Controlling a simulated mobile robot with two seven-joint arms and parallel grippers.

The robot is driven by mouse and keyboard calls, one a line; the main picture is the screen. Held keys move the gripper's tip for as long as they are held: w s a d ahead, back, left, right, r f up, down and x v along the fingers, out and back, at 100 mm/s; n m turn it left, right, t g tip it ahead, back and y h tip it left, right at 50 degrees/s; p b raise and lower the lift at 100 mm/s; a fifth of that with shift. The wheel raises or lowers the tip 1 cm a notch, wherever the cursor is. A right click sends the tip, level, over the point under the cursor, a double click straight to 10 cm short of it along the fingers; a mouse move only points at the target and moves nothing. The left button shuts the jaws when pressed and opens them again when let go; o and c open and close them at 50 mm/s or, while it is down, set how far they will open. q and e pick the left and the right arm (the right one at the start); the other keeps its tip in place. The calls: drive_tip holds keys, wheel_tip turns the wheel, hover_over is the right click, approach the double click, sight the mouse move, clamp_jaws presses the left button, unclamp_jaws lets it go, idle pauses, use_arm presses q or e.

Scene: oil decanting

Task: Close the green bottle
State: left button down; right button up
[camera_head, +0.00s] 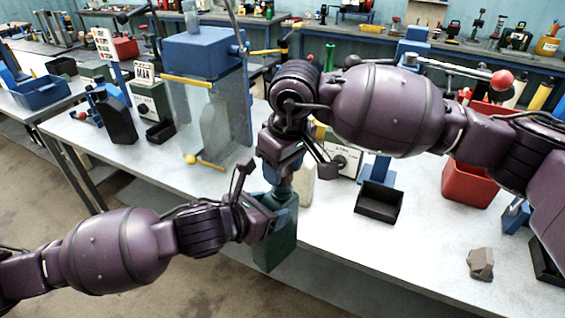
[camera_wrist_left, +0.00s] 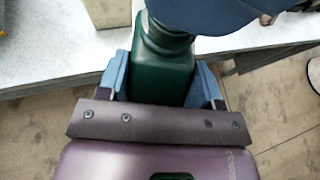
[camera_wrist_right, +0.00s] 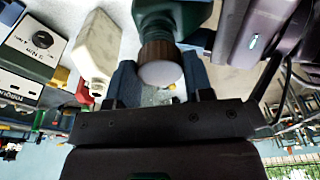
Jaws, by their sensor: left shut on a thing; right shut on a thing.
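The green bottle (camera_head: 278,248) is held upright at the table's front edge, partly hidden by my left gripper. My left gripper (camera_head: 268,218) is shut on the bottle's body. In the left wrist view the bottle (camera_wrist_left: 160,72) sits between the blue fingers. My right gripper (camera_head: 285,176) is above the bottle, shut on a brown ribbed cap with a pale top. In the right wrist view the cap (camera_wrist_right: 160,58) is between the fingers, in line with the bottle's neck (camera_wrist_right: 158,10) and apparently touching it. Whether it is screwed down, I cannot tell.
A pale bottle (camera_wrist_right: 97,45) stands close behind the green one. A black bin (camera_head: 378,203), a red bin (camera_head: 468,182) and a grey block (camera_head: 481,263) are to the right. A blue stand (camera_head: 203,55) is behind left. The front left tabletop is clear.

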drive_tip(key=shift+f, duration=0.45)
drive_tip(key=shift+f, duration=0.55)
idle(0.5)
drive_tip(key=shift+m, duration=1.7)
drive_tip(key=o, duration=0.9)
drive_tip(key=shift+r, duration=2.25)
